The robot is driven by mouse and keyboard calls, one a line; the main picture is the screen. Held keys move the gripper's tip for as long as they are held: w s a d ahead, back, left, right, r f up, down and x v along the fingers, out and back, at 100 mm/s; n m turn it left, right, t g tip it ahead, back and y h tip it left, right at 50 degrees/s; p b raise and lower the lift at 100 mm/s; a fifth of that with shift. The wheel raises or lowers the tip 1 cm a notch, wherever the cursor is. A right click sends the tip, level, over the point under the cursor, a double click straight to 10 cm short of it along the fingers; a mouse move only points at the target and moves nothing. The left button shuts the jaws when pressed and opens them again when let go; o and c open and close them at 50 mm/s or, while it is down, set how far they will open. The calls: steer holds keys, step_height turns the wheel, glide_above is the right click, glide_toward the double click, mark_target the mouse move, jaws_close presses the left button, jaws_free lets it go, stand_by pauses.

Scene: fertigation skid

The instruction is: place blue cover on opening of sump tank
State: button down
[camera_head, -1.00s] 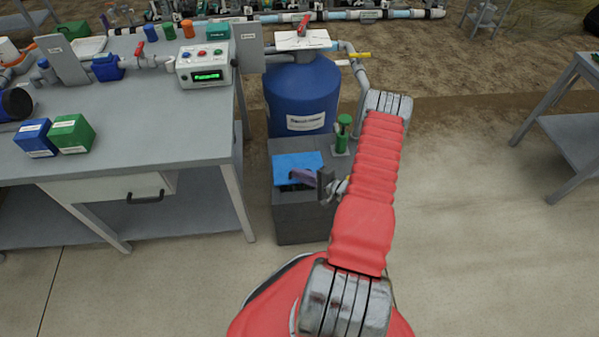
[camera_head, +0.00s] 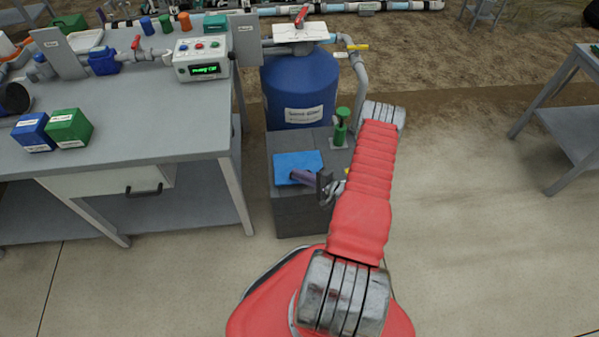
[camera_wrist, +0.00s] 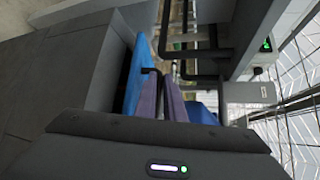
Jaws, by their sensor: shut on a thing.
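The blue cover (camera_head: 292,160) is a flat blue plate over the top of the grey sump tank (camera_head: 300,215). In the head view no dark opening shows around it. In the wrist view the cover (camera_wrist: 136,72) is seen nearly edge-on, with a dark gap between it and the tank's grey rim (camera_wrist: 107,62). I cannot tell whether it rests on the rim. My gripper (camera_head: 297,175) reaches in from the right with its purple fingers shut on the cover. The fingers also show in the wrist view (camera_wrist: 163,100); a dark handle-like bar sits between them.
A green-topped fitting (camera_head: 341,125) stands on the tank's back right, close to my arm. A blue drum (camera_head: 300,85) stands behind the tank. A grey workbench (camera_head: 130,125) is to the left. Open floor lies to the right.

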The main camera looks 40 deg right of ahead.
steer(key=shift+f, duration=0.65)
steer(key=shift+s+a+f, duration=0.1)
steer(key=shift+a+f, duration=0.05)
steer(key=shift+f, duration=1)
stand_by(0.5)
steer(key=c, duration=1.8)
jaws_free()
steer(key=shift+s, duration=0.1)
steer(key=shift+o, duration=0.2)
steer(key=v, duration=1.3)
steer(key=shift+s+r, duration=0.2)
steer(key=shift+r, duration=0.05)
